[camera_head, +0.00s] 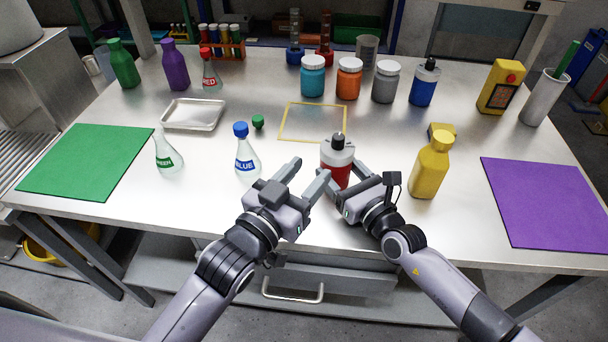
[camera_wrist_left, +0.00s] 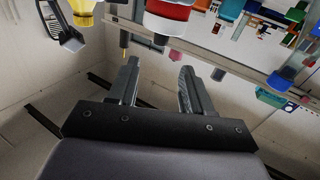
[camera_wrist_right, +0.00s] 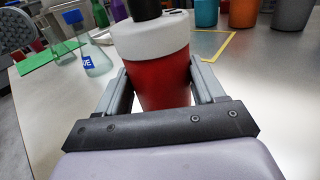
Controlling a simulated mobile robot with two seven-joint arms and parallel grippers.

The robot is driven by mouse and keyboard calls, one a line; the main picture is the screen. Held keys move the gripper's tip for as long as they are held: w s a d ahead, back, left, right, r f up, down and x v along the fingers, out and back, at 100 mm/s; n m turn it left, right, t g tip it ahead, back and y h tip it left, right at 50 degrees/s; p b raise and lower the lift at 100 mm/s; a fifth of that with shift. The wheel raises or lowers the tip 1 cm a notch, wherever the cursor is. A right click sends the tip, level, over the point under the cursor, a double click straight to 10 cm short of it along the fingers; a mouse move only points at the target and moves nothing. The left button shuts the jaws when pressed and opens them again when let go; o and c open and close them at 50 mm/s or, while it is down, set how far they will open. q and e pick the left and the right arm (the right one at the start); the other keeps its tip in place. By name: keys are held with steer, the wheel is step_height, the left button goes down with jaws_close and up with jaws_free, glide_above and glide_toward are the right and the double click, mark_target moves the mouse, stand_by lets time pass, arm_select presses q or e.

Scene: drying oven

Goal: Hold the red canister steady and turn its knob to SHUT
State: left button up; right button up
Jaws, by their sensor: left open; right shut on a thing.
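The red canister (camera_head: 336,172) stands upright on the table, with a white top and a black knob (camera_head: 338,142). My right gripper (camera_head: 342,174) is shut around its red body. In the right wrist view the red body (camera_wrist_right: 160,78) sits between the two fingers, and the knob (camera_wrist_right: 145,9) is cut off by the top edge. My left gripper (camera_head: 306,174) is open and empty, just left of the canister. The left wrist view shows the canister's red band (camera_wrist_left: 170,9) inverted, beyond the open fingers (camera_wrist_left: 157,70). The knob's setting is not legible.
A yellow bottle (camera_head: 430,168) stands close right of my right gripper. A BLUE flask (camera_head: 246,160) and a GREEN flask (camera_head: 167,155) stand to the left. A yellow outlined square (camera_head: 314,104) lies behind the canister. Jars stand farther back. A purple mat (camera_head: 545,205) lies at right.

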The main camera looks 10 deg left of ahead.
arm_select(q)
steer(key=shift+s, duration=0.1)
stand_by(0.3)
steer(key=m+g+h, duration=0.6)
steer(key=h, duration=0.1)
glide_toward(339, 136)
steer(key=x, duration=1)
stand_by(0.4)
steer(key=shift+f, duration=0.1)
jaws_close()
